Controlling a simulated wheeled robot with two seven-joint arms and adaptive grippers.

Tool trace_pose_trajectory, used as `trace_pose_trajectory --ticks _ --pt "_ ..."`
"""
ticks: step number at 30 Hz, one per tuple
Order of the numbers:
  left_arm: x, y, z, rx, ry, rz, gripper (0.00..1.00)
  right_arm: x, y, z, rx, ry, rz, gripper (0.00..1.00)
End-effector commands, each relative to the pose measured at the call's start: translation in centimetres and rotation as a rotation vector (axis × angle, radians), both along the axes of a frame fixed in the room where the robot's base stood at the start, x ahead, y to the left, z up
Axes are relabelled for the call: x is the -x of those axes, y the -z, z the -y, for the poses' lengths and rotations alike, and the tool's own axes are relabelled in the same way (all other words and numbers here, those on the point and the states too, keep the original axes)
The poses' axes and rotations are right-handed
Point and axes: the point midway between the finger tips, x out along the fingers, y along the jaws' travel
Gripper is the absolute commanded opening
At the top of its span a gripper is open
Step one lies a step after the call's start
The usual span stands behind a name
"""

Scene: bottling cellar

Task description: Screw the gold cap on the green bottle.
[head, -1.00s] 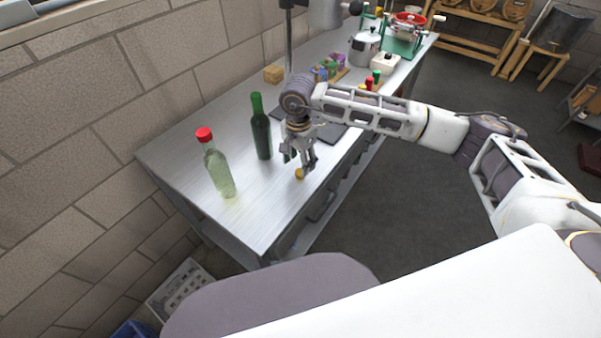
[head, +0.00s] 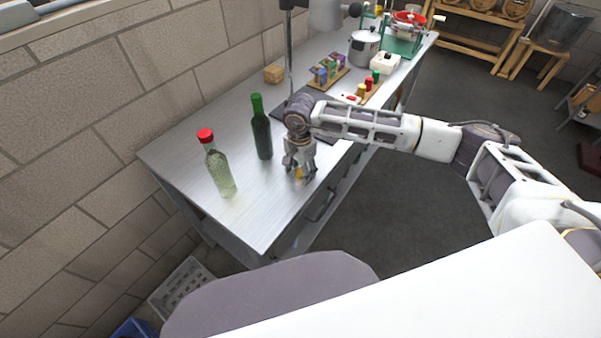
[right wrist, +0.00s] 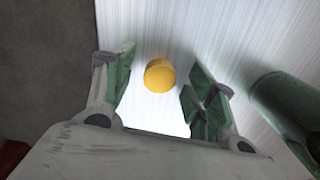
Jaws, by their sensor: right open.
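The gold cap (head: 298,174) lies on the metal bench top, partly hidden by my right gripper (head: 300,176) in the head view. In the right wrist view the gold cap (right wrist: 160,76) sits between the parted green-padded fingers of the right gripper (right wrist: 161,72), with gaps on both sides. The gripper is open and points down over it. The dark green bottle (head: 262,137) stands upright to the left of the gripper; its top is brighter green. Its side also shows at the right of the right wrist view (right wrist: 288,108). My left gripper is out of view.
A pale clear bottle with a red cap (head: 219,170) stands nearer the bench's left end. Behind the gripper are a dark mat (head: 330,130), a board with coloured caps (head: 366,92), small colourful items (head: 328,72) and a metal pot (head: 363,48).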

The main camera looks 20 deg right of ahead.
Motion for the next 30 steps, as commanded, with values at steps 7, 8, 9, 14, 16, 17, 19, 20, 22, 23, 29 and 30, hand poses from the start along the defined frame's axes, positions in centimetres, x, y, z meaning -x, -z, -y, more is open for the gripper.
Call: trace_pose_trajectory --ticks 7,8,9,14,16,17,19,20,22,23,29,30 --pt "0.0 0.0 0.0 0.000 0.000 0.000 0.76 0.0 0.0 0.0 0.000 0.000 0.000 0.31" --pt "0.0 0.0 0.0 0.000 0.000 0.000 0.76 0.0 0.0 0.0 0.000 0.000 0.000 0.27" --pt "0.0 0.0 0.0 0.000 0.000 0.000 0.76 0.0 0.0 0.0 0.000 0.000 0.000 0.23" --pt "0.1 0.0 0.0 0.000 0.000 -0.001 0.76 0.0 0.0 0.0 0.000 0.000 0.000 0.23" --pt "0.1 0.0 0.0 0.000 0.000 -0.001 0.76 0.0 0.0 0.0 0.000 0.000 0.000 0.23" --pt "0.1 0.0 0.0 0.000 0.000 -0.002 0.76 0.0 0.0 0.0 0.000 0.000 0.000 0.23" --pt "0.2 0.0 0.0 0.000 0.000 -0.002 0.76 0.0 0.0 0.0 0.000 0.000 0.000 0.23" --pt "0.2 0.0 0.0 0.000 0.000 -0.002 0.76 0.0 0.0 0.0 0.000 0.000 0.000 0.23" --pt "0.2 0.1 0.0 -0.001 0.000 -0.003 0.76 0.0 -0.2 0.0 0.000 0.000 0.001 0.23" --pt "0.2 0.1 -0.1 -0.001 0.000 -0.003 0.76 0.0 -0.2 0.0 0.000 0.000 0.001 0.23" --pt "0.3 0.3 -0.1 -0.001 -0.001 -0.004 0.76 -0.1 -1.6 0.0 -0.001 0.000 0.002 0.23" --pt "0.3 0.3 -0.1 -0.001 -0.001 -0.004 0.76 -0.1 -2.0 0.0 -0.001 0.000 0.002 0.23"
